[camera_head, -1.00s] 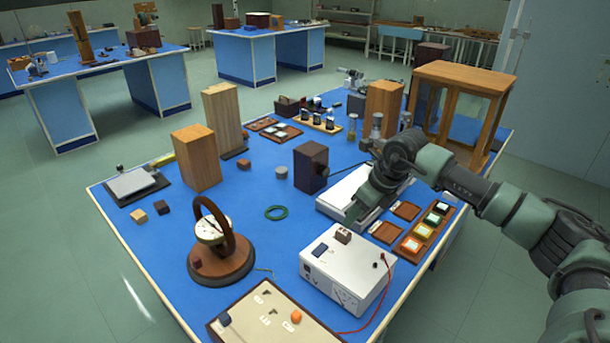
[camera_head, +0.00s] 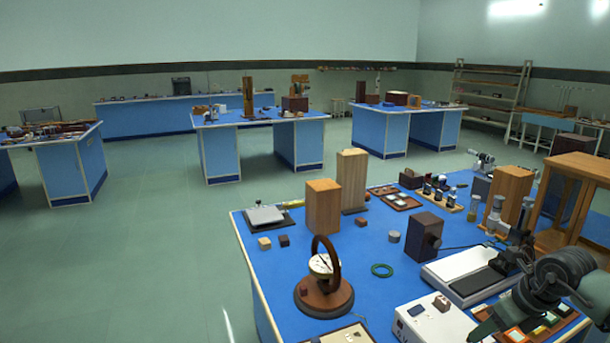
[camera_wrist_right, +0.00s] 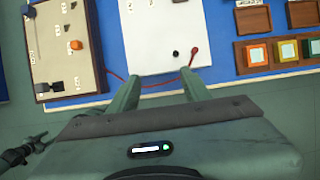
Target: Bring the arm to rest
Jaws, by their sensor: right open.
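My right arm comes in from the right edge of the head view, over the near right part of the blue bench (camera_head: 385,300). Its gripper (camera_head: 488,322) is only partly seen there, beside the white power unit (camera_head: 428,322). In the right wrist view the two green fingers of the gripper (camera_wrist_right: 160,76) stand apart with nothing between them. The white power unit (camera_wrist_right: 165,35) with a red lead lies beyond the fingertips. My left gripper does not show clearly in either view.
A white flat instrument (camera_head: 450,265), a dark box (camera_head: 423,235) and a glass-sided wooden case (camera_head: 575,190) stand near the arm. A ring-shaped instrument on a round base (camera_head: 325,298) stands farther left. The floor (camera_head: 150,240) left of the bench is clear.

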